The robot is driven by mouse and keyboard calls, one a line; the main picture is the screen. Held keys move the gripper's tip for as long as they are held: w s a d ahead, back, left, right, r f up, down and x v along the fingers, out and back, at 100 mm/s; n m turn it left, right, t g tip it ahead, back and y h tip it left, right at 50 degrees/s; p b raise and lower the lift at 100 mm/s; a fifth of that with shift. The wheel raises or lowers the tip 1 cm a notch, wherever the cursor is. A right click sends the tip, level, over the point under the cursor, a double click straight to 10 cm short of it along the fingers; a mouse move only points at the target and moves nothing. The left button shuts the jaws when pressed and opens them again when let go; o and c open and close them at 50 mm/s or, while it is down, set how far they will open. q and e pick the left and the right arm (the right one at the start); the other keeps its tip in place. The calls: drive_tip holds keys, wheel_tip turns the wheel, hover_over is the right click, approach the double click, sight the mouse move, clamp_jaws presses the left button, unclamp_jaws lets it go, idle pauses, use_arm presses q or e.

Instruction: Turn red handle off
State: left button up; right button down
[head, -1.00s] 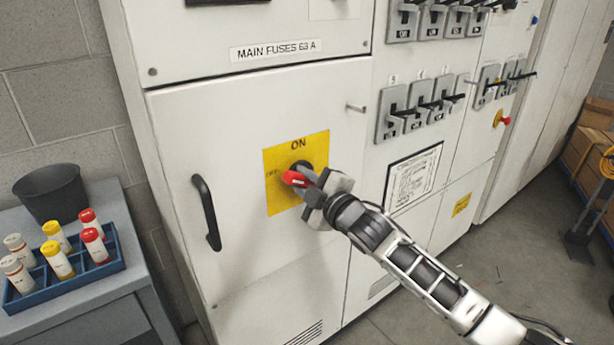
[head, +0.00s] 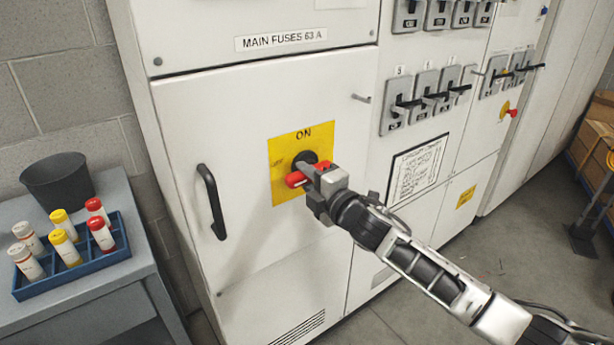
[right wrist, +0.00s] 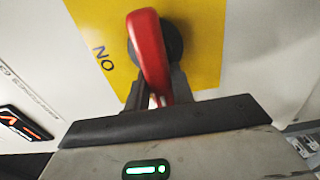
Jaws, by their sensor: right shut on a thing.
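The red handle (head: 296,179) sits on a dark round hub in the middle of a yellow plate (head: 284,195) with "ON" at its top. In the head view it lies roughly level, with its left end showing. In the right wrist view the red handle (right wrist: 150,55) runs from the hub down between the fingers, in front of the yellow plate (right wrist: 200,40). The left gripper is not in view.
The cabinet door has a black pull handle (head: 211,201) left of the plate. Grey switches (head: 430,92) with black levers are at upper right. A side table holds a dark bin (head: 58,186) and a blue tray (head: 76,277) with several capped bottles.

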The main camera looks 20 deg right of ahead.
idle(0.3)
drive_tip(key=c, duration=1.2)
unclamp_jaws()
drive_tip(key=shift+s, duration=0.1)
drive_tip(key=b+v, duration=0.2)
drive_tip(key=v, duration=1.3)
drive_tip(key=shift+s+d, duration=0.2)
drive_tip(key=shift+s, duration=0.15)
drive_tip(key=s+a+f+m+g+h, duration=0.1)
drive_tip(key=s+a+f+m+g, duration=0.2)
drive_tip(key=s+f+m, duration=0.5)
drive_tip(key=s+a+f+m+g+h, duration=0.1)
drive_tip(key=s+a+f+m+g, duration=0.2)
drive_tip(key=s+f+m, duration=0.6)
wheel_tip(320, 180, down, 6)
drive_tip(key=shift+a+r+m+g, duration=0.1)
drive_tip(key=shift+a+m+g, duration=0.3)
drive_tip(key=shift+a+m, duration=0.8)
